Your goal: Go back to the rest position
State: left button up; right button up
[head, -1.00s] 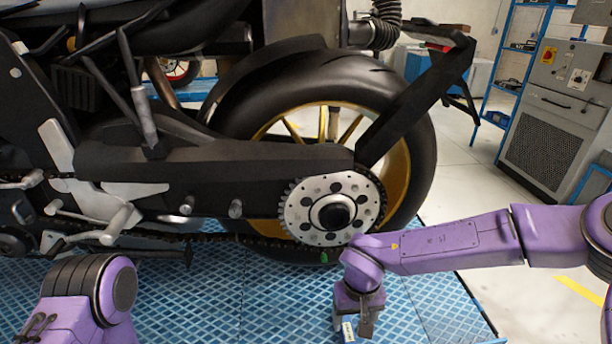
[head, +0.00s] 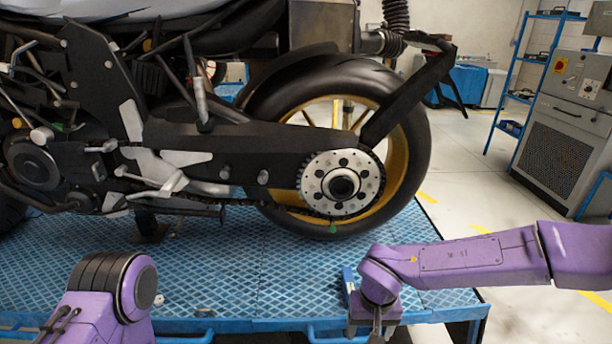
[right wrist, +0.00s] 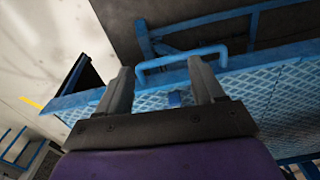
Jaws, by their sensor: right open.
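My right gripper (head: 376,334) is at the bottom of the head view, pointing down at the front edge of the blue lift platform (head: 230,285). In the right wrist view my right gripper (right wrist: 163,85) has its two fingers wide apart, with nothing held between them. A small blue item (right wrist: 175,98) on the platform shows beyond the fingers; a small blue item (head: 348,279) also shows left of my right wrist in the head view. My left arm shows at the lower left of the head view, but its gripper is out of frame.
A motorcycle with a black rear tyre (head: 418,150) and a silver sprocket (head: 342,184) stands on the platform. A blue handle rail (right wrist: 180,60) runs close to my right fingers. A grey cabinet (head: 560,130) and blue shelf (head: 522,75) stand at the right. Floor between is clear.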

jog(key=s+d+f+m+t+h, duration=0.3)
jog(key=d+f+m+t+h, duration=0.1)
jog(key=d+f+m, duration=0.55)
jog(key=s+d+f+n, duration=0.1)
jog(key=s+d+f, duration=0.1)
jog(key=s, duration=0.4)
jog(key=s+d+f+n, duration=0.1)
jog(key=s+d+f, duration=0.2)
jog(key=s+f, duration=0.2)
jog(key=s+d+f+n+g, duration=0.1)
jog(key=s+d+f, duration=0.1)
jog(key=s, duration=0.6)
jog(key=shift+d+f+y, duration=0.2)
jog(key=shift+f+y, duration=0.1)
jog(key=shift+f, duration=0.5)
